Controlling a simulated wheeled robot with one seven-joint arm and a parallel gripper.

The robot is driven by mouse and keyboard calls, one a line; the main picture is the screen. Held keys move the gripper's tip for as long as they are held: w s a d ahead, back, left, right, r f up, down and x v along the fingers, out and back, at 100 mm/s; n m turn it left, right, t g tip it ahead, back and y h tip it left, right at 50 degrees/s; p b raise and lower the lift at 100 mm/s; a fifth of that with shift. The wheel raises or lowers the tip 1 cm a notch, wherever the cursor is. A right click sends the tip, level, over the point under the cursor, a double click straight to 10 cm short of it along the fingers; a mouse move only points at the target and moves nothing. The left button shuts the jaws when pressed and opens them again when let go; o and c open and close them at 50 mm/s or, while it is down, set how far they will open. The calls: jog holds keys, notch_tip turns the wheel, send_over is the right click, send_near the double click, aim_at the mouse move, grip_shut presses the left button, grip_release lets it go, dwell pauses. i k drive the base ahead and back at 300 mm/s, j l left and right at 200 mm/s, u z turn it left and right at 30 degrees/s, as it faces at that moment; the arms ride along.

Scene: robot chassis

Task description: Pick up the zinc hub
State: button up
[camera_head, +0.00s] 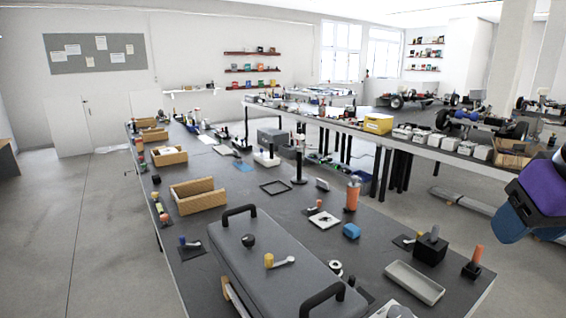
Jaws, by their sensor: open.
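My gripper (512,218), purple and dark blue, hangs at the right edge, partly cut off by the frame. It is open, above and to the right of the bench, well apart from the ring. Its fingertips are hard to make out.
The grey case (262,265) with black handles fills the front middle. Wooden bins (198,196) line the left edge.

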aim_at(335, 266)
jog(key=i+l+u, duration=0.25)
jog(key=l, duration=0.2)
jog(key=l+u, duration=0.25)
jog(key=l, duration=0.2)
jog(key=i+l+u, duration=0.25)
jog(key=l, duration=0.3)
jog(key=k, duration=0.1)
